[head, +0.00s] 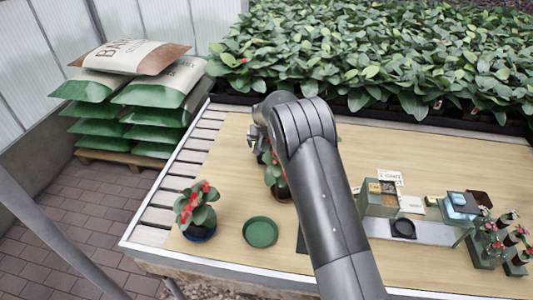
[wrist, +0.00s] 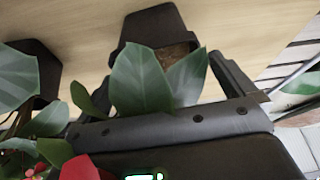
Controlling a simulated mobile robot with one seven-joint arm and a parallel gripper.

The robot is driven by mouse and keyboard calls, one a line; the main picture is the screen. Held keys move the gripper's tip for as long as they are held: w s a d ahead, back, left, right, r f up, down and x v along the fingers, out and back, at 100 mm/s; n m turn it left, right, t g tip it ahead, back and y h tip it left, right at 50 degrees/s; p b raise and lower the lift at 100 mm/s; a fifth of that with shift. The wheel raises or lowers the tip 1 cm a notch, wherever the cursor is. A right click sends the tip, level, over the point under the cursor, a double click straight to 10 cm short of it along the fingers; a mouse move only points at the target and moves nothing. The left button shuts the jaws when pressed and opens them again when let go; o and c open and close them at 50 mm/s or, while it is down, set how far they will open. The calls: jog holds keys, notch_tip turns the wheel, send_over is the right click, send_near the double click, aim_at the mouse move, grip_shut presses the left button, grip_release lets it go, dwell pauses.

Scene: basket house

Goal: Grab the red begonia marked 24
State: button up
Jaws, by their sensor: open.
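Two red-flowered potted plants stand on the bench in the head view. One red-flowered plant (head: 197,208) in a blue pot is at the front left. Another red-flowered plant (head: 275,177) is partly hidden behind my arm. No number 24 is readable on either, so I cannot tell which is the marked begonia. My gripper (head: 255,138) is open, above and beside the partly hidden plant. In the wrist view, green leaves (wrist: 145,78) and a dark pot with soil (wrist: 155,28) are in front of the gripper. Red petals (wrist: 82,168) show at the lower left.
A green saucer (head: 261,232) lies on the bench front. A scale-like station (head: 400,222) with small boxes is at the right, beside several small flowering pots (head: 495,243). Dense leafy plants (head: 370,55) fill the back. Stacked sacks (head: 140,95) stand at the left, off the bench.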

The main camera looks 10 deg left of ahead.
jog(key=shift+x, duration=0.85)
jog(key=c, duration=1.2)
